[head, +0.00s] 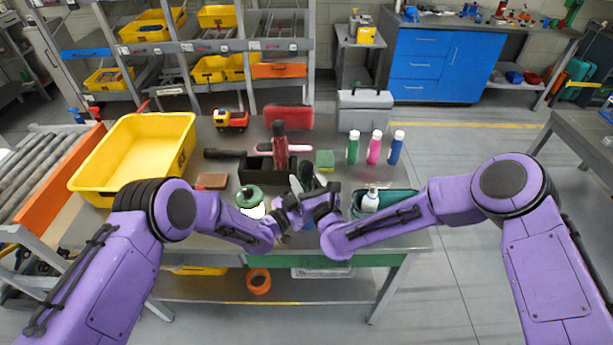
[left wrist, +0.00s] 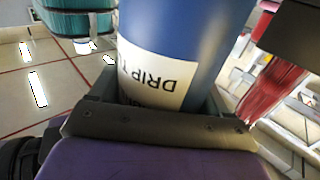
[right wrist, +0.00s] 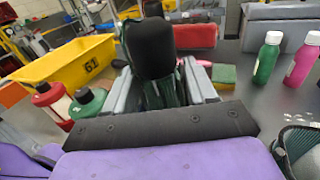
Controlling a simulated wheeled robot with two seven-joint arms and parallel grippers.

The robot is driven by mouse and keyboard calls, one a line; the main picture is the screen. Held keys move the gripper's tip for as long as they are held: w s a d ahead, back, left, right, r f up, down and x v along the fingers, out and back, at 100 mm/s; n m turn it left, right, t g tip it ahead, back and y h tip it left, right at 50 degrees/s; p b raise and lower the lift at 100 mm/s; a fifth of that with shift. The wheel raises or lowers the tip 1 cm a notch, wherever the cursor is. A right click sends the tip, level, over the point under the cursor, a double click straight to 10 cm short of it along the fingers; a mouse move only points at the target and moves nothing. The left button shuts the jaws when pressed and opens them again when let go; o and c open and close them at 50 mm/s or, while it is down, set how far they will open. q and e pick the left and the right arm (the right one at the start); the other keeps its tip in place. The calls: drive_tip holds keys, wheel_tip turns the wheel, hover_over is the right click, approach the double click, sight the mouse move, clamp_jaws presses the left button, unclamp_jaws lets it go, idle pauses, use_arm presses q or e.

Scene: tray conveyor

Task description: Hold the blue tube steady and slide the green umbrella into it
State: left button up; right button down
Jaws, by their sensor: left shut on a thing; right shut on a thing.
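The blue tube (left wrist: 190,35) has a white label reading "DRIP" and fills the left wrist view. My left gripper (head: 287,211) is shut around it, with a finger on each side. The umbrella (right wrist: 166,92) shows a black handle and some green folded cloth in the right wrist view. My right gripper (head: 321,203) is shut on it, and the black handle stands up past the fingers. The two grippers are close together above the front of the table. The tube's mouth and the umbrella's lower end are hidden, so I cannot tell whether they overlap.
A yellow bin (head: 128,165) stands at the left. A black organiser (head: 262,170) lies behind my grippers. Green, pink and blue bottles (head: 373,148) and a grey toolbox (head: 364,112) stand at the back right. A teal basket (head: 407,202) is right of my right gripper.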

drive_tip(key=shift+f, duration=0.35)
idle(1.1)
drive_tip(key=shift+c, duration=1.3)
unclamp_jaws()
drive_tip(key=shift+s, duration=0.1)
drive_tip(key=v, duration=1.1)
drive_tip(key=shift+s+d, duration=0.2)
drive_tip(key=shift+s, duration=0.15)
use_arm(q)
drive_tip(key=o, duration=1)
drive_tip(key=shift+o, duration=0.3)
